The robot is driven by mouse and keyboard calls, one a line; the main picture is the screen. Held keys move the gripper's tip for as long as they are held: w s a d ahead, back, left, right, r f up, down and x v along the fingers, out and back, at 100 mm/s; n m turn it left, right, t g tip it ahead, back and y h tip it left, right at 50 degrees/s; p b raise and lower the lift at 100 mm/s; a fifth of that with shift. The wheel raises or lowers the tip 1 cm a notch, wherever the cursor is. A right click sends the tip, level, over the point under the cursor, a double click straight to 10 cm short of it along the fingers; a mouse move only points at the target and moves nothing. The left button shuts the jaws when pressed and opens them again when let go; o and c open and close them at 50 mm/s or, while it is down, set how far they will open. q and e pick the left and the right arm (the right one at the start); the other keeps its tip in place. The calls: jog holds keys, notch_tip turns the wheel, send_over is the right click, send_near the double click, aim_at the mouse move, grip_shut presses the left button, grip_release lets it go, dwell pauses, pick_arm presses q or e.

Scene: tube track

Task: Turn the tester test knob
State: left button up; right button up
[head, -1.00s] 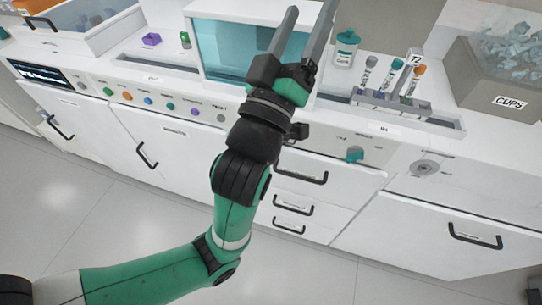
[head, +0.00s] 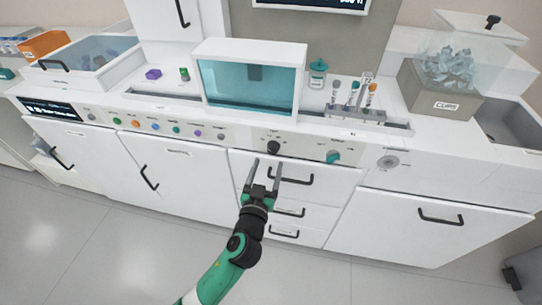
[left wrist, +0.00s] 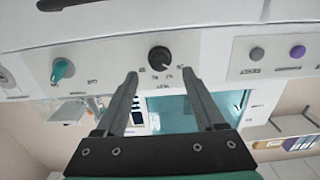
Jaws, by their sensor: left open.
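A black knob (head: 273,147) sits on the white front panel under the teal-windowed box (head: 247,88). A teal knob (head: 333,157) is on the same panel to its right. The panel lettering is too small to tell which one is the test knob. My left gripper (head: 266,168) is open and empty, in front of the panel with its fingers pointing up toward the black knob. In the left wrist view the black knob (left wrist: 159,56) lies just beyond and between the fingertips (left wrist: 161,77), apparently not touched. The teal knob (left wrist: 63,70) is off to the left there.
A row of coloured buttons (head: 155,126) runs left of the black knob. Drawer handles (head: 290,176) stick out below it. A tube rack (head: 355,113) and a cups bin (head: 440,105) stand on the counter. The floor in front is clear.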

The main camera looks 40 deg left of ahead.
aim_at(272, 151)
pick_arm(q)
jog(key=b+x, duration=0.1)
jog(key=x, duration=0.4)
jog(key=shift+w, duration=0.15)
grip_shut()
